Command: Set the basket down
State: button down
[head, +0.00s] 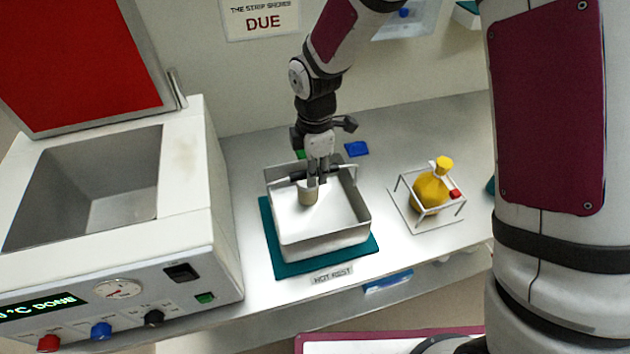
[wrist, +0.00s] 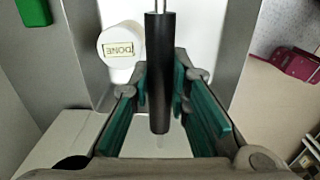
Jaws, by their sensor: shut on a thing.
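The basket (head: 325,243) is a pale open box with a black handle (wrist: 159,70) across it. In the head view it is over the teal mat (head: 267,232), which shows around its edges, behind a label reading HOT REST (head: 332,275). It looks level; I cannot tell whether its base touches the mat. My gripper (head: 318,179) points down at the basket's back side and is shut on the handle, which lies between the green finger pads in the wrist view.
A white heated unit (head: 180,215) with a red lid (head: 75,65) and an open well stands left. A wire stand (head: 447,215) with a yellow flask (head: 431,187) is at right. A blue item (head: 356,148) lies behind the basket. Clear counter lies between basket and stand.

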jog(key=shift+f, duration=1.7)
jog(key=c, duration=1.5)
grip_release()
